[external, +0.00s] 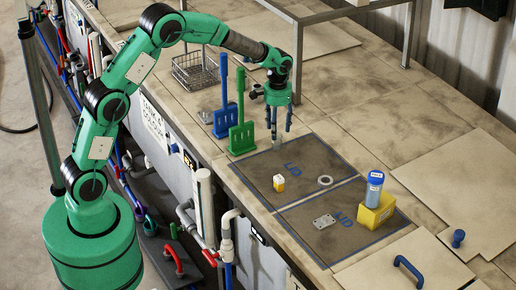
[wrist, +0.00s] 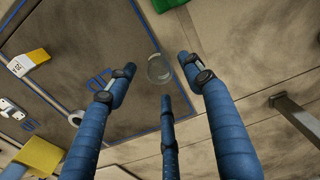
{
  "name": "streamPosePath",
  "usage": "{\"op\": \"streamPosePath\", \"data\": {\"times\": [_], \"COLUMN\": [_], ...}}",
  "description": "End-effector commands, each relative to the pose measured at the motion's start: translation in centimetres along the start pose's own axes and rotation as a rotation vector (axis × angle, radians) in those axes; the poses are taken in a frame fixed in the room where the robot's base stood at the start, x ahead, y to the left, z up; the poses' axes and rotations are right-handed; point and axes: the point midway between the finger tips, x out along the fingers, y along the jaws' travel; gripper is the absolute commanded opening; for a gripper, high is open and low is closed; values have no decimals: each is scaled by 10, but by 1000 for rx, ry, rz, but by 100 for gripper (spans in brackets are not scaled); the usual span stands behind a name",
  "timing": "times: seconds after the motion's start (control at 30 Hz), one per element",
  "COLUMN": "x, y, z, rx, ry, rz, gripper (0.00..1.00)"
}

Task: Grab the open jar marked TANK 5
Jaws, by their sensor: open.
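A small clear jar (external: 276,144) stands at the far edge of the dark mat (external: 312,150), below my gripper. In the wrist view it appears as a round, see-through shape (wrist: 159,69) between the fingertips; I cannot read any marking on it. My gripper (external: 280,122) points down with its blue fingers spread, just above the jar. In the wrist view the gripper (wrist: 160,80) is open, with nothing held between its fingers.
A green stand (external: 241,138) and a blue one (external: 224,122) are close left of my gripper. A wire basket (external: 195,72) lies behind. A white and yellow block (external: 279,183), a ring (external: 325,180) and a metal plate (external: 324,221) lie on the mats.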

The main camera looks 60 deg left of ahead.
Motion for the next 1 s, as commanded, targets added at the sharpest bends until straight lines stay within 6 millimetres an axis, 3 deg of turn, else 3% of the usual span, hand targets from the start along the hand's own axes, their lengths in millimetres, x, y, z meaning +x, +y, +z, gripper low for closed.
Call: {"op": "streamPosePath", "data": {"times": [0.43,0.8,1.0], "x": [5,44,53], "y": [0,1,1], "z": [0,0,0], "rx": [0,0,0], "ry": [-1,-2,0], "rz": [0,0,0], "gripper": [52,52,52]}}
